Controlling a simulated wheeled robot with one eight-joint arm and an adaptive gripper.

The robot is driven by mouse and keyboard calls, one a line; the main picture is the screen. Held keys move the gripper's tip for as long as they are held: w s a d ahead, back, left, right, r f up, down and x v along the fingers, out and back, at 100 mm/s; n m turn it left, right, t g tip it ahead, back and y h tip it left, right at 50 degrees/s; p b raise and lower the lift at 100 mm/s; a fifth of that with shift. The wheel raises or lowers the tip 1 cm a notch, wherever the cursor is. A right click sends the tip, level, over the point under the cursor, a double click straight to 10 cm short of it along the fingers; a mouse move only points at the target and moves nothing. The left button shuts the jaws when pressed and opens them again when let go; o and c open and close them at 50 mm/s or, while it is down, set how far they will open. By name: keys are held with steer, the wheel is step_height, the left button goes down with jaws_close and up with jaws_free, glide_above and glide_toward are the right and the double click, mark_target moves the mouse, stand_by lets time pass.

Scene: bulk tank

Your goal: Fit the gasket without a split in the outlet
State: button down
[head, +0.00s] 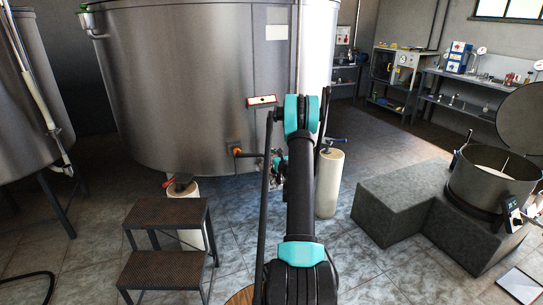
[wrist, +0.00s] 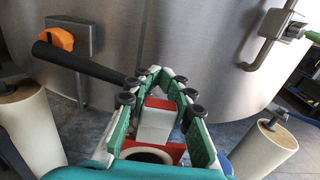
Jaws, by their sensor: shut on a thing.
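My gripper (wrist: 155,72) has green-lined fingers that come together at the tips. Between them is a red-and-white piece (wrist: 154,122), with a white block face and red edges. A red part with a pale ring around a dark opening (wrist: 150,154) shows below it, near the gripper's base. I cannot tell whether this ring is the gasket or whether it has a split. In the head view my gripper (head: 278,164) is low in front of the big steel tank (head: 190,80), partly hidden by my arm. The outlet's opening cannot be made out.
An orange fitting with a black bar (wrist: 85,58) juts from the tank beside my gripper; the orange fitting (head: 237,152) also shows in the head view. Pale cylinders (head: 328,183) stand either side. Steps (head: 165,213) are front left, a grey plinth (head: 400,195) right.

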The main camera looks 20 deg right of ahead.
steer(key=shift+r, duration=1.55)
steer(key=shift+f, duration=4.1)
stand_by(0.4)
steer(key=c, duration=1.2)
jaws_free()
step_height(320, 180, up, 10)
steer(key=shift+f, duration=0.1)
